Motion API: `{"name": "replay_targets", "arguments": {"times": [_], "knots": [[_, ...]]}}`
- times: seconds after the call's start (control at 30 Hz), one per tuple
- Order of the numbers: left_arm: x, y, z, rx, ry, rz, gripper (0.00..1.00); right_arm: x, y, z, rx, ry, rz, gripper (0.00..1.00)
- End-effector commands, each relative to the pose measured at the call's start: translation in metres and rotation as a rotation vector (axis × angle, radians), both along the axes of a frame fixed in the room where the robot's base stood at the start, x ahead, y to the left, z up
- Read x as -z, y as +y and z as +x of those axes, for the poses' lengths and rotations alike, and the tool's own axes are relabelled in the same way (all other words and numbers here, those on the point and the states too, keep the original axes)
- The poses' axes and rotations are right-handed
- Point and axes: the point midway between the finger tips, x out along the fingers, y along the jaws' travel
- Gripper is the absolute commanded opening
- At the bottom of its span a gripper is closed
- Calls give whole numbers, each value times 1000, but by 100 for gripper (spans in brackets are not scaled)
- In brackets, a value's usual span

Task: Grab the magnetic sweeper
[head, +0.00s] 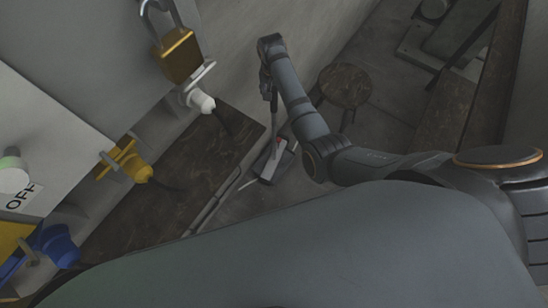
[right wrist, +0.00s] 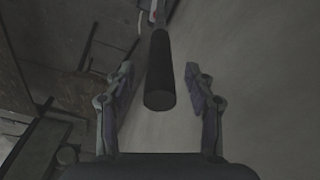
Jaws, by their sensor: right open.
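The magnetic sweeper stands on the floor, and its flat head (head: 268,168) with a red and white part shows in the middle of the head view. Its thin handle rises toward my right gripper (head: 267,90). In the right wrist view the dark handle grip (right wrist: 160,75) appears between the two fingers of my right gripper (right wrist: 158,68), with a gap on both sides. The right gripper is open and holds nothing. How deep the grip sits between the fingers is hard to tell. My left gripper is out of view.
A round dark stool (head: 345,85) stands just right of my right gripper. A wall panel with a brass padlock (head: 180,55) and yellow, white and blue connectors is at left. A wooden bench (head: 455,115) is at right.

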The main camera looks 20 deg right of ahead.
Motion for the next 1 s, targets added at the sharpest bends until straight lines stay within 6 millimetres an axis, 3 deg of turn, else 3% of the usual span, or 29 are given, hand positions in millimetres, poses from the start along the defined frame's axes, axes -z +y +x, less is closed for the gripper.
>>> {"name": "replay_targets", "arguments": {"times": [0.13,0.4,0.8,1.0], "knots": [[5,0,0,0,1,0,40,22,-2,2,1,1,0,54],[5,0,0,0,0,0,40,26,-2,2,1,-1,0,54],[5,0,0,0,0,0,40,26,-2,2,0,-1,0,0],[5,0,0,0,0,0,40,26,-2,2,0,-1,0,0]]}}
